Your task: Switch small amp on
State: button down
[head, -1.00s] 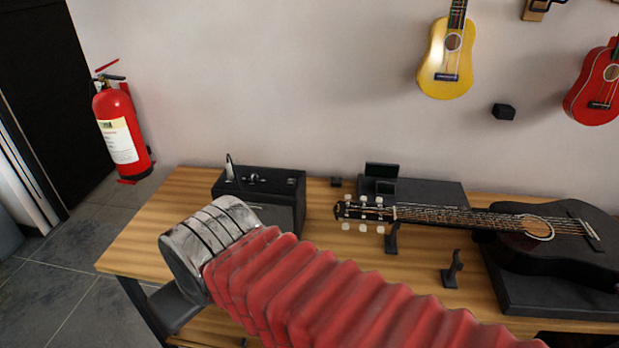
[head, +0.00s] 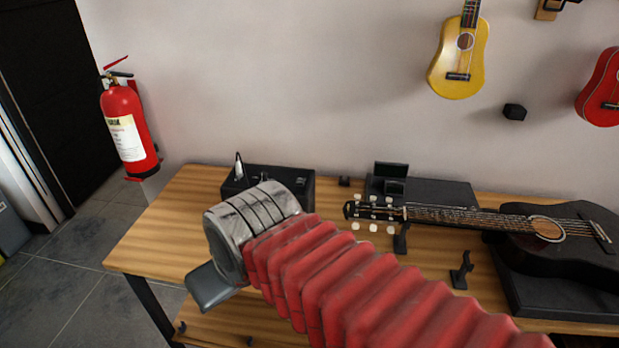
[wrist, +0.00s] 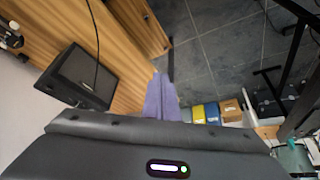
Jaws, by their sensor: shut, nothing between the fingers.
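The small black amp (head: 305,188) stands at the left back of the wooden table in the head view. Knobs and a plugged-in cable show on its top, while my arm hides most of its front. In the wrist view a black box that looks like the amp (wrist: 88,72) sits on the table at the left. My gripper (wrist: 157,76) shows in the wrist view as purple fingers, shut and empty, to the right of the box and apart from it. The fingers are hidden in the head view. I cannot make out the power switch.
The wooden table (head: 150,235) also holds a black guitar (head: 575,245) and small stands. A red fire extinguisher (head: 127,130) hangs left of the table. A dark cable (wrist: 97,35) runs beside the box in the wrist view.

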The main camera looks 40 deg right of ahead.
jog(key=w+d+r+n+y, duration=0.1)
jog(key=w+d+n+y, duration=0.4)
jog(key=w+d, duration=1.3)
jog(key=s+d+f+t+y, duration=0.1)
jog(key=d+f+t+y, duration=0.1)
jog(key=d, duration=1.2)
jog(key=s+d+f+n+t+y, duration=0.1)
jog(key=d+t, duration=0.3)
jog(key=d, duration=0.9)
jog(key=shift+s+d+f+y, duration=0.35)
jog(key=shift+f+y, duration=0.2)
jog(key=shift+y, duration=0.25)
jog(key=shift+a, duration=0.1)
